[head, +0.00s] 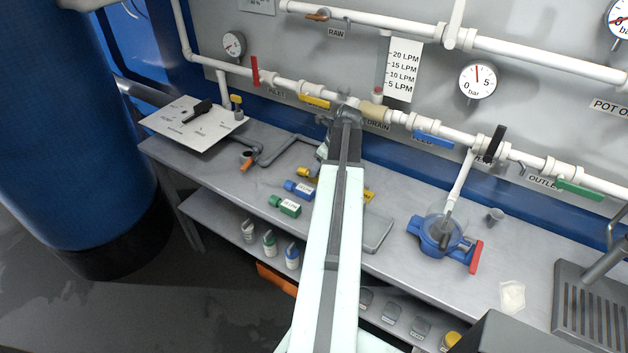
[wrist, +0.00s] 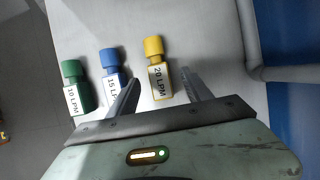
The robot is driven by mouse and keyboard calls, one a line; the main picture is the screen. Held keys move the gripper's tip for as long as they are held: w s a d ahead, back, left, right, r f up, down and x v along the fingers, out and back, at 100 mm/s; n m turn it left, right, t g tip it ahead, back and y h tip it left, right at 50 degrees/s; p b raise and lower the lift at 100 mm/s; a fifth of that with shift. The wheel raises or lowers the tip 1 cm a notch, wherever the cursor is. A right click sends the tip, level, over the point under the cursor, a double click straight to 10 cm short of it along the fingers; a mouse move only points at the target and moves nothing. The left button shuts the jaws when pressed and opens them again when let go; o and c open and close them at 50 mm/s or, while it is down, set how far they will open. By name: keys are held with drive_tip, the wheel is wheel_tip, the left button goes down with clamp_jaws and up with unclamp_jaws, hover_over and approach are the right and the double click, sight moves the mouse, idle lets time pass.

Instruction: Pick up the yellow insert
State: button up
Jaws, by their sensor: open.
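The yellow insert (wrist: 155,50), labelled 20 LPM, lies on the grey bench top in the wrist view. In the head view it shows as a small yellow piece (head: 305,174), partly hidden by my arm. My gripper (wrist: 160,80) is open. In the wrist view its fingers appear on either side of the insert's labelled lower part, with gaps on both sides. I cannot tell how far above the bench the fingertips are. In the head view my arm hides most of the gripper.
A blue insert (wrist: 111,62) labelled 15 LPM and a green insert (wrist: 75,87) labelled 10 LPM lie left of the yellow one. A grey pipe (wrist: 249,40) runs along the right. A yellow part (head: 369,196) and a blue-and-red pipe fitting (head: 436,240) are on the bench.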

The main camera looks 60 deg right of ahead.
drive_tip(key=b+x, duration=0.4)
drive_tip(key=x, duration=0.1)
drive_tip(key=shift+w+a, duration=0.1)
drive_tip(key=shift+w, duration=0.05)
drive_tip(key=shift+r, duration=0.2)
clamp_jaws()
drive_tip(key=shift+r+p, duration=0.1)
drive_tip(key=shift+p, duration=0.2)
